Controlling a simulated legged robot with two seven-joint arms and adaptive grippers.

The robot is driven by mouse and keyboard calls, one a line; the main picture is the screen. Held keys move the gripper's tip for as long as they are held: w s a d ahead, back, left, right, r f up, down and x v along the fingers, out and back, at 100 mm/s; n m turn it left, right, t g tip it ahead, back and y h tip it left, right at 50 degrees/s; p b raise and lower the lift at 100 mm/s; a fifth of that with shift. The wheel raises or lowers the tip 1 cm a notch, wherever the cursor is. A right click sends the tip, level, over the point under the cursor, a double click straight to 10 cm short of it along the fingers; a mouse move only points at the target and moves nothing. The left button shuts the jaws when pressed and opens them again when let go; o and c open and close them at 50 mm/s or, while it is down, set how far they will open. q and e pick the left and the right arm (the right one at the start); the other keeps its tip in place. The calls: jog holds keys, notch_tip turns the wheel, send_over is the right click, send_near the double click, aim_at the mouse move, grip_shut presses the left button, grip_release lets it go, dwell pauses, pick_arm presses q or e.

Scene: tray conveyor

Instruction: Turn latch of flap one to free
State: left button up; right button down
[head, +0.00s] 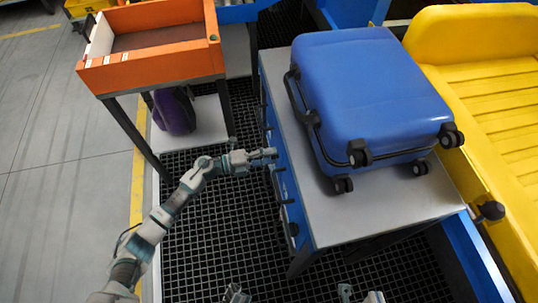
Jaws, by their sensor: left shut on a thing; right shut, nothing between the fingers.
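The blue side (287,196) of the grey-topped stand carries several dark latch-like handles, seen at a steep angle. My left gripper (268,155) reaches in from the left and is shut at the upper part of this side. It is closed on a small part there, apparently a latch, mostly hidden by the fingers. Whether that latch is turned, and which flap is flap one, cannot be told. My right gripper cannot be made out; only small grey parts show at the bottom edge.
A blue suitcase (370,85) with black wheels lies on the stand's grey top (345,215). An orange tray (150,70) on dark legs stands left, with a purple bag (174,110) below. A yellow chute (490,85) is at right. Dark grating (215,240) covers the floor.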

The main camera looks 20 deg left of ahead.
pick_arm(q)
jog(key=shift+s+d+f+m, duration=0.1)
jog(key=shift+d+f+m, duration=0.1)
jog(key=shift+m, duration=0.2)
jog(key=o, duration=0.9)
jog(key=shift+o, duration=1.2)
jog(key=v, duration=1.1)
jog(key=shift+s+a, duration=0.2)
jog(key=shift+a, duration=0.15)
